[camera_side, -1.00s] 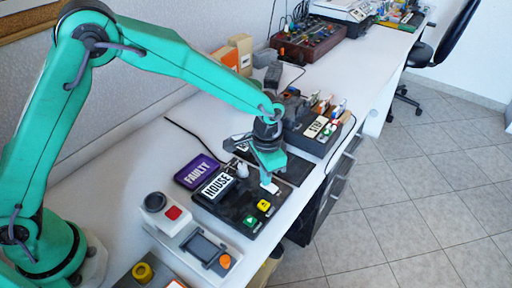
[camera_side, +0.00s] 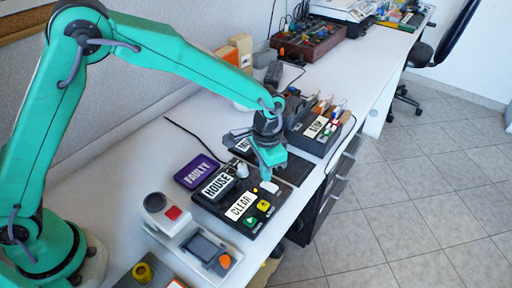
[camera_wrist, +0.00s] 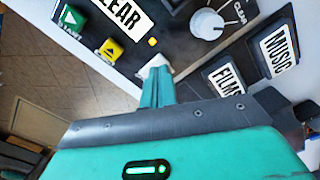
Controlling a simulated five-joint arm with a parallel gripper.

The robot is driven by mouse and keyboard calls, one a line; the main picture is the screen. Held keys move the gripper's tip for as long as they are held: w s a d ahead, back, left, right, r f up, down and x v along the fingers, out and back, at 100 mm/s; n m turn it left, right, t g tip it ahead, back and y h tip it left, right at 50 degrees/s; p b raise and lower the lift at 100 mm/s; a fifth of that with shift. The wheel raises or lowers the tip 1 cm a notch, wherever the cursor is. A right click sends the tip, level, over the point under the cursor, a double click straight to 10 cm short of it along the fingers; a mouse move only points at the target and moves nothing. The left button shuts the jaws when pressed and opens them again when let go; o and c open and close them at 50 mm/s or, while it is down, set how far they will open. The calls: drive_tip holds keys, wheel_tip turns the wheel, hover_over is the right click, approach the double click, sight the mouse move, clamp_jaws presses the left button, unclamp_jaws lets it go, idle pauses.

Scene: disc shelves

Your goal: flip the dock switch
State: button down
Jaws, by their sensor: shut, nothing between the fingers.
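The black dock panel (camera_side: 213,208) lies flat on the white bench. A white switch (camera_side: 270,187) sits on its right part. My gripper (camera_side: 266,177) is shut and empty, pointing down at or just above this switch; I cannot tell if they touch. In the wrist view my closed fingertips (camera_wrist: 157,70) partly cover the switch. The dock carries a white "CLEAR" plate (camera_side: 241,206), a "HOUSE" plate (camera_side: 217,185), a green button (camera_side: 250,222), a yellow button (camera_side: 264,206) and a white knob (camera_side: 242,171). A small amber light (camera_wrist: 153,41) is beside the yellow button.
A purple "FAULTY" tray (camera_side: 199,172) lies left of the dock. A grey box with a red button (camera_side: 172,213) and a unit with an orange knob (camera_side: 225,260) are in front. In the wrist view, "FILMS" (camera_wrist: 226,80) and "MUSIC" (camera_wrist: 279,49) plates are close by.

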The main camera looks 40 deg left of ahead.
drive_tip(key=shift+r, duration=2.5)
drive_tip(key=shift+r, duration=0.1)
drive_tip(key=s+a+r+n+t, duration=0.3)
drive_tip(key=s+a+r, duration=0.5)
drive_tip(key=a+r, duration=0.5)
drive_tip(key=s+a+r+n+t, duration=0.1)
drive_tip(key=s+a, duration=0.3)
drive_tip(key=s, duration=0.3)
drive_tip(key=s+a+n+t, duration=0.1)
drive_tip(key=s+a+n, duration=0.1)
drive_tip(key=s+a, duration=0.2)
drive_tip(key=s, duration=0.3)
drive_tip(key=shift+a+r+t, duration=0.3)
drive_tip(key=shift+r, duration=0.05)
